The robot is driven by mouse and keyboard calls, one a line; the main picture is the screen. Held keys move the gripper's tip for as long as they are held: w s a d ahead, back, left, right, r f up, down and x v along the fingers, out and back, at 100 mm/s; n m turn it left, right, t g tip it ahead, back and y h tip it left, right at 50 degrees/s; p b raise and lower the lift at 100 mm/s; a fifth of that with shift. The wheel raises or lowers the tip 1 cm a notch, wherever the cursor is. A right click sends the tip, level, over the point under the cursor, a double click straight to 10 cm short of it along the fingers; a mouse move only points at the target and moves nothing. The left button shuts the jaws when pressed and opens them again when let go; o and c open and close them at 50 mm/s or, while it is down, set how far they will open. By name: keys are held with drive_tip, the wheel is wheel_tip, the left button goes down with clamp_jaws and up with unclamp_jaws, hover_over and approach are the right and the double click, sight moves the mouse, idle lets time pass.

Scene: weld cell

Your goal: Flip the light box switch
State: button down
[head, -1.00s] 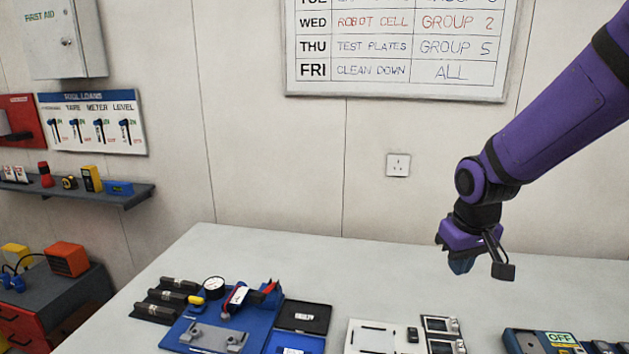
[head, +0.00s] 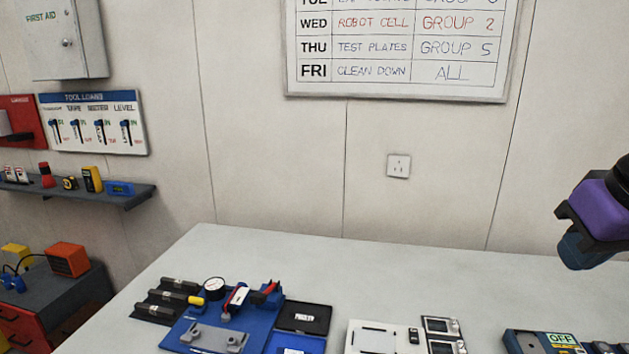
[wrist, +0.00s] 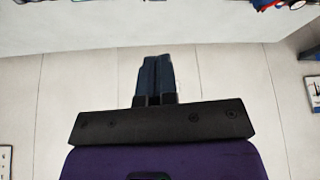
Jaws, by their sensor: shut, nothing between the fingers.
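A flat white box (head: 376,339), which looks like the light box, lies on the bench at the bottom centre of the head view, its near part cut off. A small dark switch (head: 413,336) sits at its right side; I cannot tell its position. My gripper (head: 572,258) is at the right edge of the head view, above the bench and well right of the white box. The wrist view shows its dark blue fingers (wrist: 155,62) together and empty. The white box and switch are not clear in the wrist view.
A dark blue unit with an OFF label (head: 562,338) is farther right. A blue fixture (head: 225,325) with a gauge and clamp is left. The back of the bench (head: 400,270) is clear.

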drive_tip(key=shift+s+r, duration=0.15)
drive_tip(key=shift+s, duration=0.55)
drive_tip(key=n+g, duration=0.5)
drive_tip(key=n, duration=1.1)
hover_over(413, 330)
wheel_tip(413, 330, down, 24)
drive_tip(key=shift+r, duration=0.1)
wheel_tip(413, 330, down, 14)
